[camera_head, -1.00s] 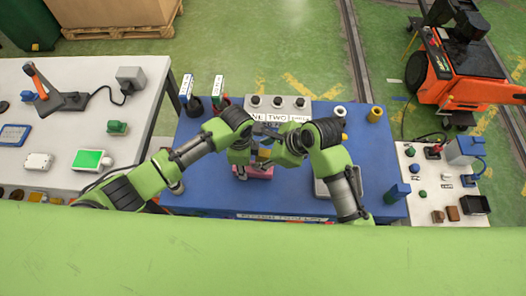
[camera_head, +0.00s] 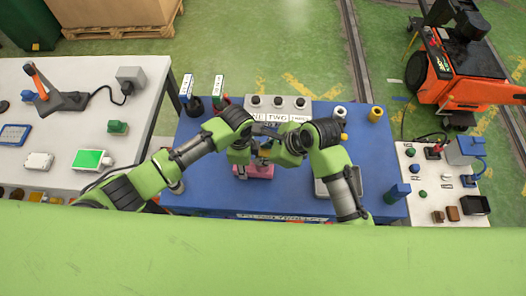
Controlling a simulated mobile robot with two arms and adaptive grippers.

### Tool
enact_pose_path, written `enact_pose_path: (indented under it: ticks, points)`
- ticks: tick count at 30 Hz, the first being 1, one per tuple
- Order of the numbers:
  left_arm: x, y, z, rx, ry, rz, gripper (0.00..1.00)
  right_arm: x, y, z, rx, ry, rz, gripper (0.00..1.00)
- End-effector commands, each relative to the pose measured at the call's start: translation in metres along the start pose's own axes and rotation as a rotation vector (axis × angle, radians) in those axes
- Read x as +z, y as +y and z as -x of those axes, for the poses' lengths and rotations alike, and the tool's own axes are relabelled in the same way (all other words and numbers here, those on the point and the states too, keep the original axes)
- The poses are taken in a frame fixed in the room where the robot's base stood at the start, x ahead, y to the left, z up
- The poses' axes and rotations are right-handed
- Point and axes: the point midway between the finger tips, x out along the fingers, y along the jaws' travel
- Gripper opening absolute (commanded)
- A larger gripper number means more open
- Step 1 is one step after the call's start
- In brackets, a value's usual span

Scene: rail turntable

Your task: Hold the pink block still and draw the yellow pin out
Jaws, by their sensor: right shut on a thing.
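The pink block (camera_head: 261,173) lies on the blue table in the middle of the head view, partly hidden by my grippers. My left gripper (camera_head: 241,168) is at the block's left part; its fingers are too small and covered to tell whether they are open or shut. My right gripper (camera_head: 265,158) is above the block and shut on the yellow pin (camera_head: 263,153), of which only a small yellow patch shows. I cannot tell how deep the pin sits in the block.
Behind the grippers on the blue table (camera_head: 290,205) is a grey labelled panel (camera_head: 278,102) with dark knobs. A yellow cylinder (camera_head: 375,114) and a white ring-shaped part (camera_head: 340,111) stand at the right. A grey tray (camera_head: 325,187) is partly under my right arm.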

Motion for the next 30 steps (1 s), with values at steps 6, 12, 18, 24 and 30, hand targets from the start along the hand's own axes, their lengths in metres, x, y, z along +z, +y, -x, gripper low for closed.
enact_pose_path:
  ticks: [6,12,18,24,30]
  points:
    - [0.0,0.001,-0.001,0.004,0.0,0.004,0.0,0.005,-0.004,0.006,-0.009,-0.007,-0.002,0.0]
    - [0.0,0.003,-0.002,0.009,-0.002,0.001,0.0,0.007,-0.006,0.01,-0.015,-0.008,0.0,0.0]
    - [0.001,0.005,-0.003,0.012,-0.004,-0.001,0.0,0.008,-0.008,0.012,-0.018,-0.008,0.002,0.0]
    - [0.002,0.006,-0.004,0.016,-0.007,-0.002,0.0,0.009,-0.009,0.013,-0.021,-0.009,0.004,0.0]
    - [0.003,0.007,-0.005,0.017,-0.01,-0.002,0.0,0.013,-0.011,0.019,-0.022,-0.011,0.004,0.0]
